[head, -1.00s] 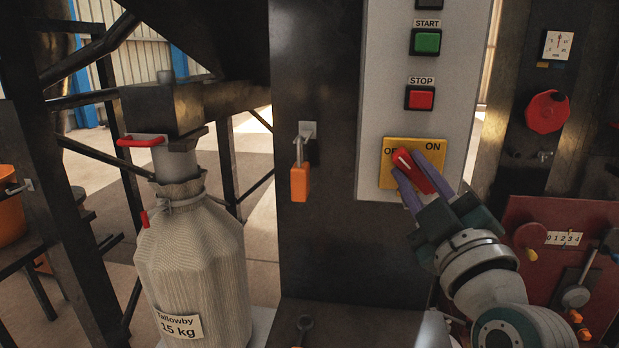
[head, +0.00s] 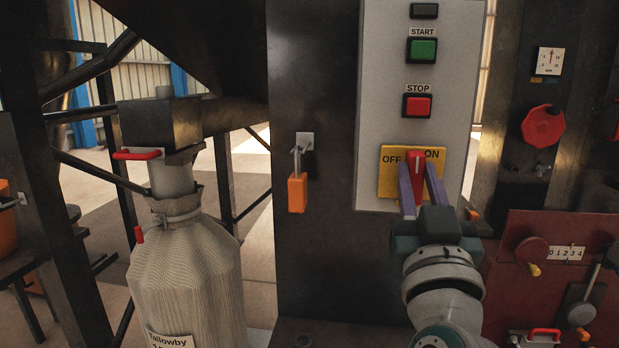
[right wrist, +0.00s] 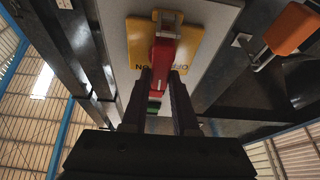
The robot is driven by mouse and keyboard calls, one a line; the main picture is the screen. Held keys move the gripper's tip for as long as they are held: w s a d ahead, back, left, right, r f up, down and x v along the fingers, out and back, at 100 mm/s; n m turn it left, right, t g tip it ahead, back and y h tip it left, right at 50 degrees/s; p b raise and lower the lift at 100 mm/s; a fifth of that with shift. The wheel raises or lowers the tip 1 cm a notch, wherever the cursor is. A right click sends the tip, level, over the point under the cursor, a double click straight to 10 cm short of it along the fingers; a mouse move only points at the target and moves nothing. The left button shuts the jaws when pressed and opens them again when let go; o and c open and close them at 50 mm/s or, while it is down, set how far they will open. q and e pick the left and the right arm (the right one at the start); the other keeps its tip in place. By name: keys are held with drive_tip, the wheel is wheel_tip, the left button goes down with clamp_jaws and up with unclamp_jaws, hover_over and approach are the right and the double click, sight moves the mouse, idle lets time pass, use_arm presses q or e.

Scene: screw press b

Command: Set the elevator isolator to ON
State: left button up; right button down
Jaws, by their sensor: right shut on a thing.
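The isolator is a red rotary handle (head: 416,177) on a yellow plate (head: 387,185) marked OFF at left and ON at right, low on the grey control panel. The handle stands about upright, its white line pointing up between the two words. My right gripper (head: 420,188) is shut on the handle, one purple-grey finger on each side. In the right wrist view the red handle (right wrist: 163,67) lies between the two dark fingers, with the yellow plate (right wrist: 187,42) behind it. My left gripper is not in view.
A green START button (head: 422,49) and red STOP button (head: 417,105) sit above the isolator. An orange padlock (head: 297,192) hangs to the left. A Tallowby sack (head: 186,265) hangs further left. A dark red box with a counter (head: 566,253) is at right.

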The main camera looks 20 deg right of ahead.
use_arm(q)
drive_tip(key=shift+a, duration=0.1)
use_arm(e)
drive_tip(key=shift+m, duration=0.5)
drive_tip(key=c, duration=0.7)
unclamp_jaws()
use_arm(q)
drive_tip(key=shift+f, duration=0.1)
